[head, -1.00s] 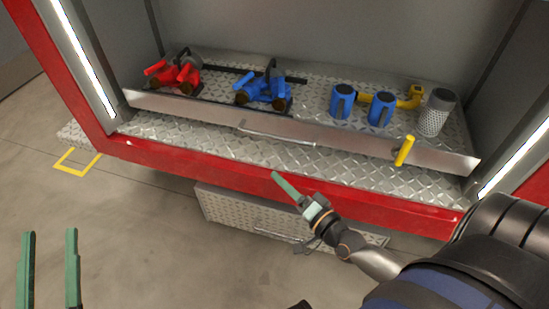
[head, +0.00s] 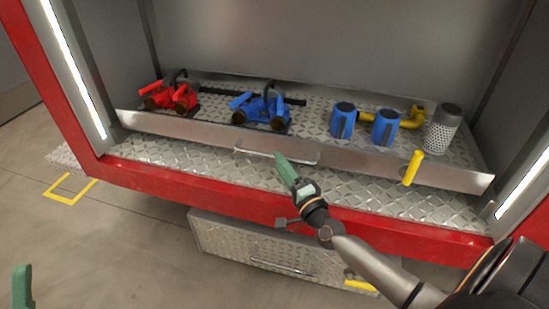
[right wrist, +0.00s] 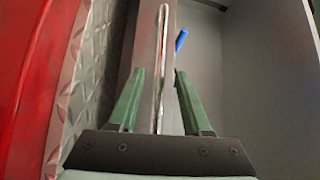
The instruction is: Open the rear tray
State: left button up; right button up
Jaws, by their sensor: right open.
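The rear tray (head: 200,131) is a diamond-plate tray with a low metal front wall, set inside the red-framed compartment. A thin bar handle (head: 262,155) runs along the middle of its front wall. My right gripper (head: 281,160) is at the handle's right part. In the right wrist view the handle (right wrist: 161,60) runs between the two green fingers of the open gripper (right wrist: 156,88), with gaps on both sides. My left gripper (head: 22,285) shows only as a green fingertip at the lower left edge; the rest is out of frame.
On the tray stand a red tool (head: 170,96), a blue tool (head: 262,108), two blue cylinders (head: 343,120), a yellow fitting (head: 416,117) and a perforated grey cylinder (head: 441,130). A yellow handle (head: 412,168) sits at the front wall. A lower drawer (head: 225,240) juts out below the red sill (head: 160,184).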

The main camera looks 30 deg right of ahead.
jog(key=shift+w+d+r, duration=0.1)
jog(key=shift+w+r, duration=0.05)
jog(key=shift+w, duration=0.85)
jog(key=shift+w+r, duration=0.1)
jog(key=shift+w, duration=0.85)
grip_shut()
